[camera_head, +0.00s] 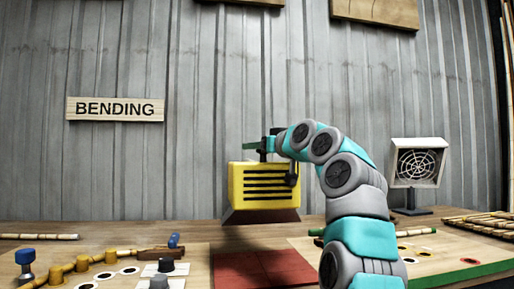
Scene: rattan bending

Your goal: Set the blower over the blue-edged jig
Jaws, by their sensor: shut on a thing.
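A yellow box with dark vent slots and a dark flared base, which looks like the blower (264,184), hangs upright above the table in the middle of the view. My gripper (267,146) is shut on it at the top, by a green bar-like handle; the fingertips are small and partly hidden by the wrist. At the lower left is a jig (95,268) with yellow blocks and a curved cane, with blue knobs near it; its front edge is out of view, so I cannot tell its edge colour. The blower is to the right of this jig.
A dark red mat (240,272) lies below the blower, in shadow. At right is a board with a green edge (470,274), partly behind my arm. A white square fan (417,162) on a stand and a cane bundle (484,222) are farther right.

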